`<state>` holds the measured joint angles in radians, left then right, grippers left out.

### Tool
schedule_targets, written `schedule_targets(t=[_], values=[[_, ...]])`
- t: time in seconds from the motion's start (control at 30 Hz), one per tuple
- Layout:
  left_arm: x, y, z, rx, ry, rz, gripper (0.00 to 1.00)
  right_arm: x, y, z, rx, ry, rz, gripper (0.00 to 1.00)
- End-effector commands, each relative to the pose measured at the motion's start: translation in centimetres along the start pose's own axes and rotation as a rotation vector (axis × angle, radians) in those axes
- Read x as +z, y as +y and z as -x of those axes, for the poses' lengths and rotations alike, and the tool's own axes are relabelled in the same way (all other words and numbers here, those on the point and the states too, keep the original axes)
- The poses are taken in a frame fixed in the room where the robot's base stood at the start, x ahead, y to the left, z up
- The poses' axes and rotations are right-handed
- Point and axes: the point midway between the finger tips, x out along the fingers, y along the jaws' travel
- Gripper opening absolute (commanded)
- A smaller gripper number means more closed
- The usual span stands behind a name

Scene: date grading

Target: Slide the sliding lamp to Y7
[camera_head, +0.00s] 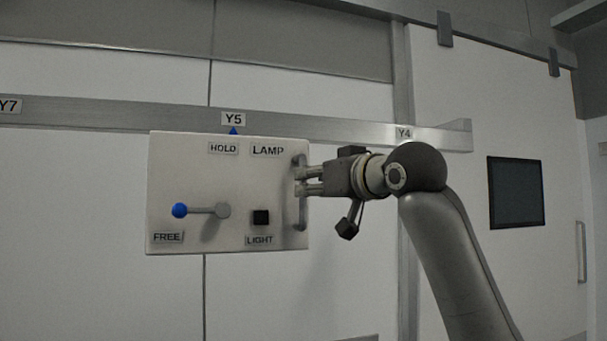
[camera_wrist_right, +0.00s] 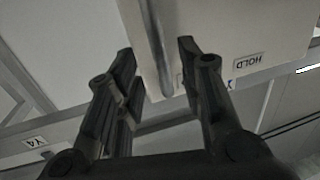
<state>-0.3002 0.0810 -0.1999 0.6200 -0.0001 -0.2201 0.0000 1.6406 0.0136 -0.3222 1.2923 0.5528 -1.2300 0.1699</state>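The sliding lamp (camera_head: 190,180) is a pale panel hanging on a wall rail; its blue pointer (camera_head: 233,131) is at the Y5 label (camera_head: 233,118). Its lever (camera_head: 195,210) has a blue knob at the left, above the FREE label (camera_head: 167,237). The Y7 label (camera_head: 10,106) is at the rail's far left. My right gripper (camera_head: 306,181) is at the handle (camera_head: 302,218) on the panel's right edge. In the right wrist view the handle (camera_wrist_right: 158,40) lies between the open fingers (camera_wrist_right: 157,75), with gaps visible. My left gripper is out of view.
The rail (camera_head: 330,128) runs across the wall, with a Y4 label (camera_head: 404,132) near its right end. A black button (camera_head: 261,218) sits above the LIGHT label. A dark screen (camera_head: 515,192) is on the right. The rail between Y5 and Y7 looks clear.

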Motion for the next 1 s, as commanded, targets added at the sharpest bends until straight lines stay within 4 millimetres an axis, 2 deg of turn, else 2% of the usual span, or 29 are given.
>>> schedule_targets(t=[0.03,0.2,0.3,0.67,0.93,1.0], values=[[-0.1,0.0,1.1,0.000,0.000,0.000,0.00,-0.5,-0.1,-1.1,-0.001,-0.003,-0.002,0.35],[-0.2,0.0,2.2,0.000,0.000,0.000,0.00,-0.3,0.0,-3.5,0.000,-0.003,0.000,0.35],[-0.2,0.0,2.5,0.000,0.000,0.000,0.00,-0.1,0.0,-4.3,0.001,-0.002,0.000,0.35],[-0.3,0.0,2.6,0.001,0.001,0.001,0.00,0.0,0.0,-4.8,0.001,0.000,0.001,0.35],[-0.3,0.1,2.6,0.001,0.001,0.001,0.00,0.0,0.0,-4.8,0.001,0.000,0.001,0.02],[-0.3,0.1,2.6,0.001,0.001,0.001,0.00,0.0,0.0,-4.8,0.001,0.000,0.001,0.00]])
